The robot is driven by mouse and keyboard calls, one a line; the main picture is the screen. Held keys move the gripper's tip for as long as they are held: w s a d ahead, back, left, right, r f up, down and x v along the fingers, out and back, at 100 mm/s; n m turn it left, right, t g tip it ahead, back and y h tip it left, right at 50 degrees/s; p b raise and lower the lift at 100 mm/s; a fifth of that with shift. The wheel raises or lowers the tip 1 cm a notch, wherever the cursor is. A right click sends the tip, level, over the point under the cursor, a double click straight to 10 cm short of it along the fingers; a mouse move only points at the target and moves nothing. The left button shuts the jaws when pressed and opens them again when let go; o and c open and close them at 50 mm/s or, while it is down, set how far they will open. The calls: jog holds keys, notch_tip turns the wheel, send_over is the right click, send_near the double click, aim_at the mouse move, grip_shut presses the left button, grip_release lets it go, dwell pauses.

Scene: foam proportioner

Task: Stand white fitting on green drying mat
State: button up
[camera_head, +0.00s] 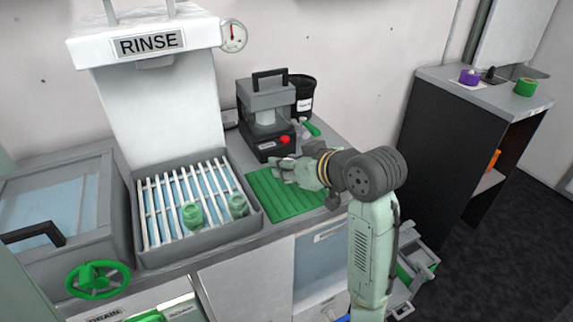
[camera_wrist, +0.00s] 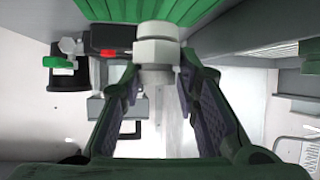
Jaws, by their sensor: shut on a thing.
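The green drying mat (camera_head: 272,204) lies on the counter right of the rinse basin, and its ribbed surface fills the top of the wrist view (camera_wrist: 190,10). My gripper (camera_head: 284,169) is over the mat. In the wrist view, my gripper (camera_wrist: 158,72) is shut on the white fitting (camera_wrist: 157,48), which has a hex collar and sits between the fingertips. The fitting's collar end points toward the mat. I cannot tell whether it touches the mat. In the head view the fitting is mostly hidden by my gripper.
A grey machine with a red button (camera_head: 266,112) stands just behind the mat, beside a black container (camera_head: 303,92). The slatted rinse basin (camera_head: 160,258) to the left holds two green fittings (camera_head: 192,215). A green-handled item (camera_head: 311,128) is near the machine.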

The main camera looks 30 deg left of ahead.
jog(key=shift+w+a, duration=0.5)
jog(key=shift+w, duration=0.05)
jog(key=shift+w+a+f+p, duration=0.15)
jog(key=shift+f+p, duration=0.15)
jog(key=shift+f, duration=0.65)
jog(key=shift+w+a+f+p, duration=0.1)
jog(key=shift+f+p, duration=0.15)
jog(key=shift+f, duration=0.65)
jog(key=shift+f, duration=0.1)
jog(key=o, duration=1.1)
jog(key=shift+r, duration=0.2)
jog(key=b+v, duration=0.1)
jog(key=v, duration=1.1)
jog(key=shift+d+f, duration=0.15)
